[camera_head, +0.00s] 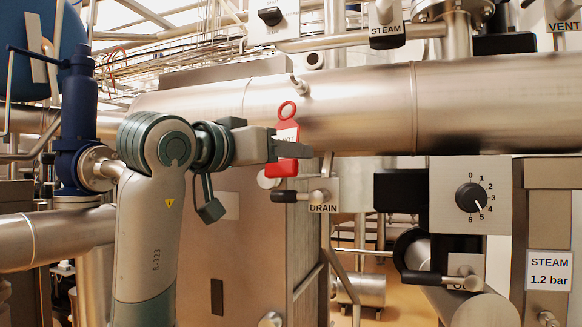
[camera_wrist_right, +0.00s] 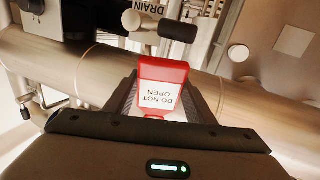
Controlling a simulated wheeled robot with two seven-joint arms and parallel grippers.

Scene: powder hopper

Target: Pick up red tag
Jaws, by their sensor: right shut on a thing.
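The red tag (camera_head: 284,169) has a ring at its top and a white label. It hangs upright in front of the large steel pipe. My right gripper (camera_head: 296,149) reaches it from the left and is shut on its middle, covering part of the label. In the right wrist view the tag (camera_wrist_right: 163,71) sits between the two fingers (camera_wrist_right: 163,98), with "DO NOT OPEN" upside down. In the head view, the ring appears just below and left of a short peg (camera_head: 300,86) on the pipe, apart from it. My left gripper is not in view.
The large steel pipe (camera_head: 350,105) runs across behind the tag. A DRAIN valve handle (camera_head: 299,197) sticks out just below it. A dial panel (camera_head: 471,196) and a STEAM 1.2 bar sign (camera_head: 549,270) stand at the right. A blue valve (camera_head: 77,135) is at the left.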

